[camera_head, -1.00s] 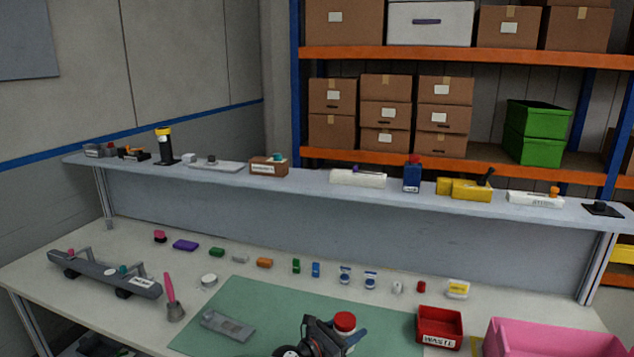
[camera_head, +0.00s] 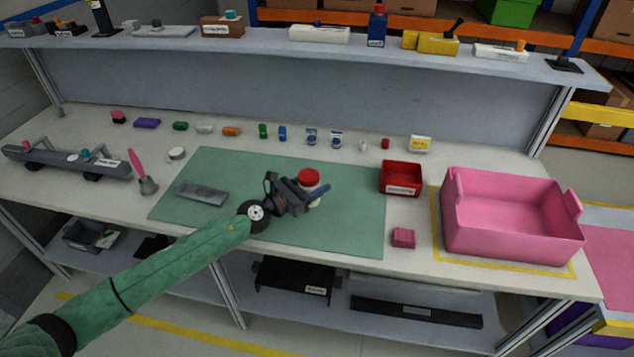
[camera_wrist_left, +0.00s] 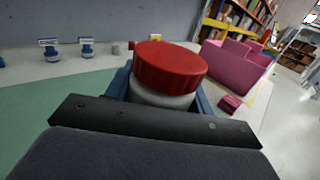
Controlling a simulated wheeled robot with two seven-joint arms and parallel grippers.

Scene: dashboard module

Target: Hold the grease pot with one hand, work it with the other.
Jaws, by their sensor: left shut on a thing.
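The grease pot (camera_head: 309,178) has a red lid and a pale body. It stands at the green mat's middle right. My left gripper (camera_head: 318,193) reaches in from the left and is shut on the pot, with its blue fingers on either side of the pale body below the lid. In the left wrist view the red lid of the pot (camera_wrist_left: 170,66) sits on top, upright, between the blue fingers. Whether the pot's base touches the mat is hidden. My right gripper is in neither view.
The green mat (camera_head: 340,228) is mostly clear. A red waste bin (camera_head: 401,190), a small pink block (camera_head: 403,238) and a large pink crate (camera_head: 510,245) stand to the right. A grey tray (camera_head: 203,192) lies left; several small parts line the back.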

